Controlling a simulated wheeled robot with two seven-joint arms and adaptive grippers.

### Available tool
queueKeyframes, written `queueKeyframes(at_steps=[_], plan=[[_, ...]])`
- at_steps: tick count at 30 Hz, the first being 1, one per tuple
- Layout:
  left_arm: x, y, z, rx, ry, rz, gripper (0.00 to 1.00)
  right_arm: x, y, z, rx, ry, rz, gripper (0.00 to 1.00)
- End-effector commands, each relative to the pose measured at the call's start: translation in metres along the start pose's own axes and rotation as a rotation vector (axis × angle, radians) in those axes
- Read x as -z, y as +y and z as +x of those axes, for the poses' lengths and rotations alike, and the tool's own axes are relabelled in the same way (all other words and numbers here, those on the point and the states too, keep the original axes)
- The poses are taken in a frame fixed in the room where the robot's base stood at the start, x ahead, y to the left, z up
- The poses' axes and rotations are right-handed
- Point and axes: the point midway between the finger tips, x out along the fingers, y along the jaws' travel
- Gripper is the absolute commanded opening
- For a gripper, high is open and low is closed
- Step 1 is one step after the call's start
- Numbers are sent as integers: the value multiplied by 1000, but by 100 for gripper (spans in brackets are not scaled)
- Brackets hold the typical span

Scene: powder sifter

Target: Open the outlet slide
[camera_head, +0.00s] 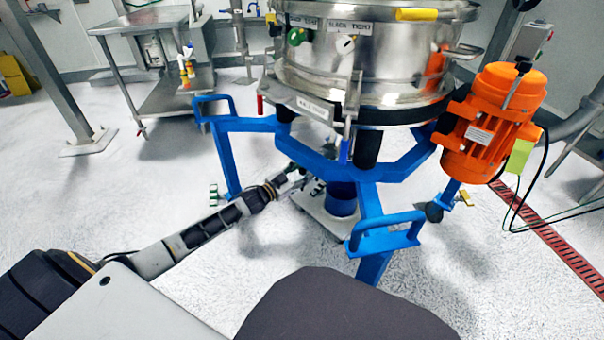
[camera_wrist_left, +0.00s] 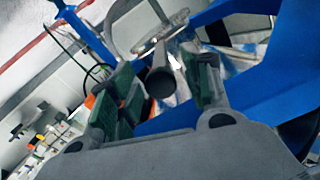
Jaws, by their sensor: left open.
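The powder sifter (camera_head: 365,60) is a round steel drum on a blue frame (camera_head: 320,165). My left gripper (camera_head: 297,180) reaches in low under the left side of the frame. In the left wrist view my left gripper (camera_wrist_left: 162,78) is open, with a green-padded finger on each side. A dark round rod end (camera_wrist_left: 161,83), which may be the outlet slide's handle, shows between the fingers, with a gap visible to the right finger. A curved metal piece (camera_wrist_left: 160,34) is beyond it. The slide itself cannot be made out in the head view. My right gripper is not in view.
A blue container (camera_head: 342,199) stands on a pale base under the sifter. Blue handles (camera_head: 212,106) (camera_head: 386,231) stick out from the frame. An orange motor (camera_head: 492,122) hangs at the right. A steel table (camera_head: 140,19) stands at the back left. The left floor is mostly open.

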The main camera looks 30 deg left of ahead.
Motion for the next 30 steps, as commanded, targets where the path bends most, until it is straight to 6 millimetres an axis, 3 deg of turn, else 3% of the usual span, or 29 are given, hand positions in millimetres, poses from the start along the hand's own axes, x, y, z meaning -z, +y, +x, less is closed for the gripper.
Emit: queueKeyframes(at_steps=[10, 21, 30], plan=[[0, 0, 1, 0, 0, 0, 49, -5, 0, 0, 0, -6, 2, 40], [0, 0, 1, 0, 0, 0, 2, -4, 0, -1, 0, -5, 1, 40], [0, 0, 0, 0, -1, 0, 0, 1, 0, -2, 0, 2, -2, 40]])
